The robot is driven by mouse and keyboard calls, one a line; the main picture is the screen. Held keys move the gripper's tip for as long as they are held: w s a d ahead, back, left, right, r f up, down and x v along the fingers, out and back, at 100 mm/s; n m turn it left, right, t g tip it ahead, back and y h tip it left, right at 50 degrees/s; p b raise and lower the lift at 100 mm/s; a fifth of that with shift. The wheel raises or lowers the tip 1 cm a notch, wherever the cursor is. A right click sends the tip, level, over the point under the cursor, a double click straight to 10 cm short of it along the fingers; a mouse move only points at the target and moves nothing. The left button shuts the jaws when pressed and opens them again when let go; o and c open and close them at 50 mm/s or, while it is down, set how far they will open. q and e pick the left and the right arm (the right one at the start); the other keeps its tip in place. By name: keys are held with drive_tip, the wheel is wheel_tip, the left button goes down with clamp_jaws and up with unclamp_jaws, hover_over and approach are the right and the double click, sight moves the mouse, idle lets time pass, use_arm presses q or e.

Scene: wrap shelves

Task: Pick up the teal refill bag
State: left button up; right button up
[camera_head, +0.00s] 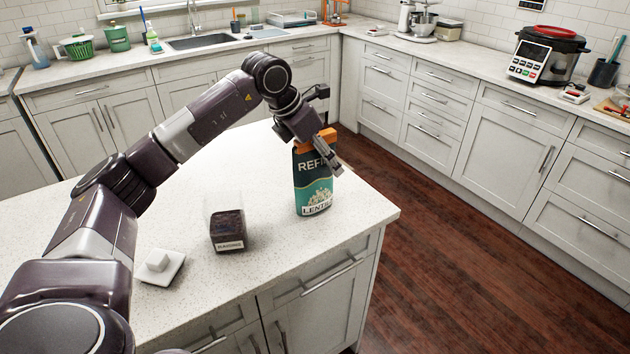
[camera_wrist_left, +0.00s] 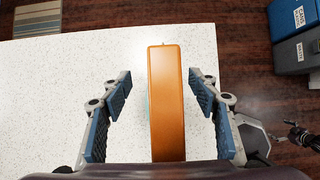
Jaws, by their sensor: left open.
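The teal refill bag (camera_head: 313,186) stands upright near the right end of the island worktop. Its front reads "REFI..." and "LENTI...", and it has an orange top (camera_head: 327,136). My left gripper (camera_head: 333,158) is at the bag's top and covers part of it in the head view. In the left wrist view, the orange top (camera_wrist_left: 166,100) lies between the two open fingers of my left gripper (camera_wrist_left: 163,110), with a gap on each side. The bag's teal body is almost wholly hidden below the orange top there.
A clear container (camera_head: 229,231) with dark contents stands left of the bag on the island worktop (camera_head: 186,315). A small white dish (camera_head: 160,267) with a white lid-like piece is further left. The worktop's right edge is close to the bag.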

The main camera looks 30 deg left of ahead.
use_arm(q)
drive_tip(key=shift+s, duration=0.1)
drive_tip(key=shift+c, duration=0.6)
clamp_jaws()
drive_tip(key=shift+r, duration=0.1)
